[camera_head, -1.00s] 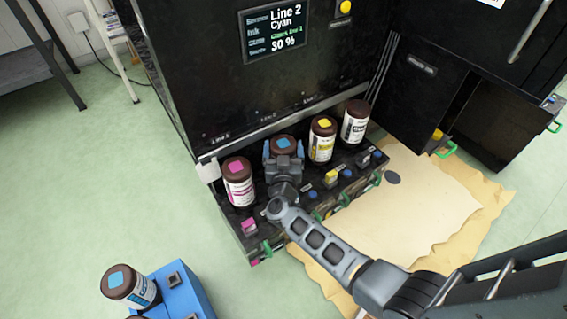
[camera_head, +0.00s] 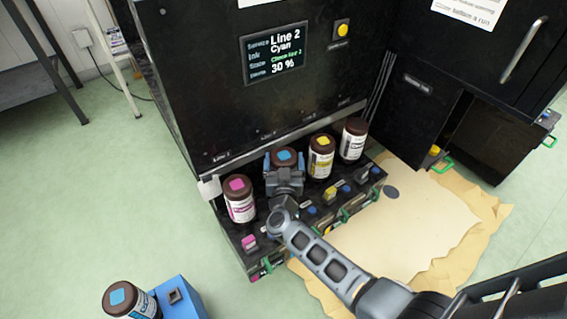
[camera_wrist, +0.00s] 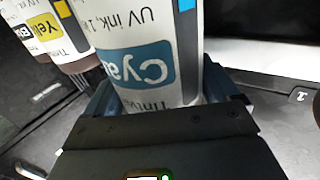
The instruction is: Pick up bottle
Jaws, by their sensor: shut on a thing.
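The cyan ink bottle (camera_head: 284,155) has a brown cap with a blue square on top. It stands in the row on the black machine's ledge, second from the left. My gripper (camera_head: 284,168) is shut on it, with a blue finger on each side. In the wrist view the cyan bottle (camera_wrist: 150,60) fills the middle, its white label reading upside down, between the blue fingers (camera_wrist: 160,97). The gripper hides most of its lower body in the head view. I cannot tell whether its base touches the ledge.
A magenta bottle (camera_head: 239,200) stands close on the left; yellow (camera_head: 320,157) and black-labelled (camera_head: 353,140) bottles stand on the right. Another blue-topped bottle (camera_head: 122,298) is beside a blue box (camera_head: 180,297) at front left. The machine's panel (camera_head: 250,100) rises behind. Brown sheets (camera_head: 400,230) cover the floor at right.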

